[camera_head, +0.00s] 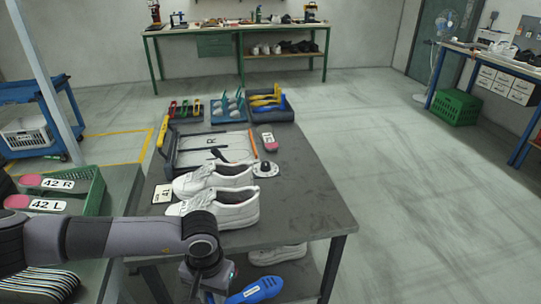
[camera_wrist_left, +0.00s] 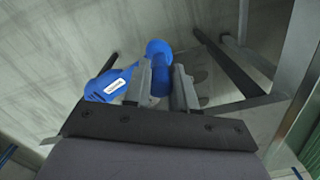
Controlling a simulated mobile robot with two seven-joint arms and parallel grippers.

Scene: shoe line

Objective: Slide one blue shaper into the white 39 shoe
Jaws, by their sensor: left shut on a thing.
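My left gripper (camera_wrist_left: 162,74) is shut on a blue shaper (camera_wrist_left: 115,82), which sticks out to the left and past the fingertips in the wrist view. In the head view the blue shaper (camera_head: 257,290) shows at the bottom, below the table's near edge. My left forearm passes just in front of the nearer shoe. A small card (camera_head: 162,194) beside them is partly legible, starting with 4. I cannot read a 39 on either shoe. My right gripper is not in view.
Another white shoe (camera_head: 277,254) lies on the shelf below. A green crate (camera_head: 95,192) at left has labels 42 R and 42 L. The table's right side is clear.

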